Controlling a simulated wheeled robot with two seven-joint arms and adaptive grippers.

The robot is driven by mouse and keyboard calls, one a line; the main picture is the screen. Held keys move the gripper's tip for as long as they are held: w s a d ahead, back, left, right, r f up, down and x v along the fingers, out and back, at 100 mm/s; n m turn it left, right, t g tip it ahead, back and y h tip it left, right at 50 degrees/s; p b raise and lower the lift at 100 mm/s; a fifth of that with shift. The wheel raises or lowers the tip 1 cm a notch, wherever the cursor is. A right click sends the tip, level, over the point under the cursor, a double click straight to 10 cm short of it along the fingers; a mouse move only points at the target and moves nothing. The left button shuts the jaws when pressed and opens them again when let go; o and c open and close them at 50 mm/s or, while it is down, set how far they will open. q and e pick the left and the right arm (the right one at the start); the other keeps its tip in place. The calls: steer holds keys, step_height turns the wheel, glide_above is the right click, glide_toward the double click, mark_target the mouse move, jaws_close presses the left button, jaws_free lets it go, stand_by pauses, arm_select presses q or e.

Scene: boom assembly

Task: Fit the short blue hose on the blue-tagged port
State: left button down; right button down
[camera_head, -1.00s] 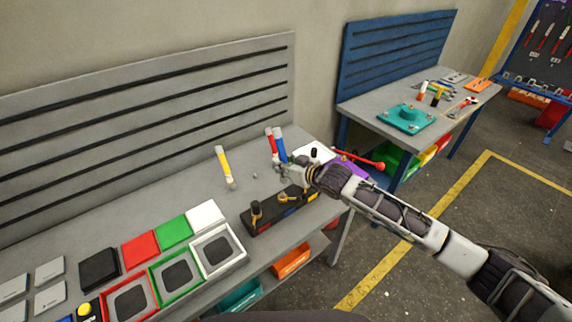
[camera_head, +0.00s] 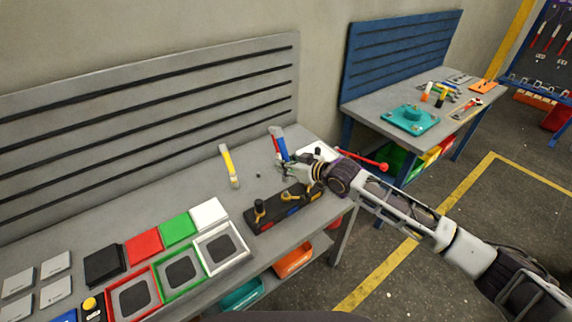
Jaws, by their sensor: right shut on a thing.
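My left gripper is not in view.
Coloured trays (camera_head: 181,273) and plates fill the front left. The bench between yellow hose and port block is mostly clear.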

mark_target(286, 181)
steer(key=shift+f, duration=0.1)
stand_by(0.3)
steer(key=shift+f+b, duration=2.2)
steer(key=shift+f, duration=0.15)
steer(key=shift+f+b, duration=0.35)
steer(key=shift+f, duration=1.2)
stand_by(2.0)
steer(key=c, duration=1.2)
jaws_free()
